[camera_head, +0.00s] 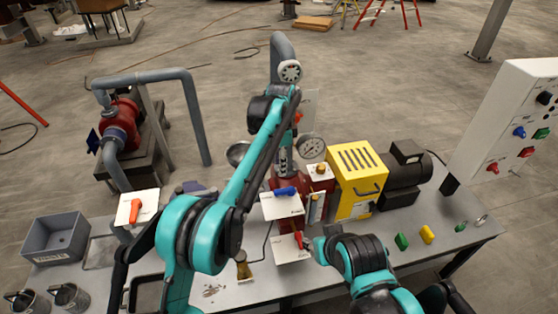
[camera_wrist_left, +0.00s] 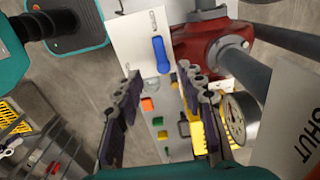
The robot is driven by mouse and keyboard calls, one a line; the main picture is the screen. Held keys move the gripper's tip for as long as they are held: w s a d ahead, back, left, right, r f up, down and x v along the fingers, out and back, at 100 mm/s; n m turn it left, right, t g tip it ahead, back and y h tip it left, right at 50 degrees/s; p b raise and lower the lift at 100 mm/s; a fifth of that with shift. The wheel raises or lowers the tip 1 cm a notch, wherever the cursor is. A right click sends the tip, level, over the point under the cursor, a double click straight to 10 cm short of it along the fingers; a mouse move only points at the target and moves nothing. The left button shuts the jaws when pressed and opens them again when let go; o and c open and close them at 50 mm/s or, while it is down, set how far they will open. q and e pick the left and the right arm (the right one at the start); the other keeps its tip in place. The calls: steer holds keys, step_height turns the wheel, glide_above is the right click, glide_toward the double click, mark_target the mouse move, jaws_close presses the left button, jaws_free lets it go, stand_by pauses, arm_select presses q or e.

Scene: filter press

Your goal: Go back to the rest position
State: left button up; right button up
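My left arm reaches up from the bottom left of the head view. My left gripper (camera_head: 283,158) is beside the pressure gauge (camera_head: 312,146), partly hidden by its own arm. In the left wrist view my left gripper (camera_wrist_left: 163,112) has its two dark fingers spread, with nothing between them. A blue valve handle (camera_wrist_left: 161,55) on a white plate lies beyond the fingers; it also shows in the head view (camera_head: 285,191). My right arm is folded at the bottom right of centre. The right gripper's fingers do not show.
A red handle (camera_head: 298,240) is close to my right arm. An orange handle (camera_head: 135,210) is at left. A yellow box (camera_head: 354,180) and a black motor (camera_head: 404,175) stand on the bench. Small green (camera_head: 401,241) and yellow (camera_head: 427,234) pieces lie right. A control panel (camera_head: 513,125) is far right.

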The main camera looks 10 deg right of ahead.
arm_select(q)
steer(key=s+a+r+n+t+b, duration=0.2)
steer(key=s+a+n, duration=0.3)
steer(key=a, duration=0.5)
steer(key=s+a+r+n+t+b, duration=0.1)
steer(key=s+a+r+n+b, duration=0.25)
steer(key=s+a, duration=0.45)
steer(key=s+a+f+n+t+b, duration=0.3)
steer(key=s+a+f+n, duration=0.6)
steer(key=s+a+f, duration=0.4)
steer(key=s+f+t, duration=0.1)
steer(key=s, duration=0.2)
steer(key=shift+s+a, duration=0.15)
steer(key=shift+a, duration=0.2)
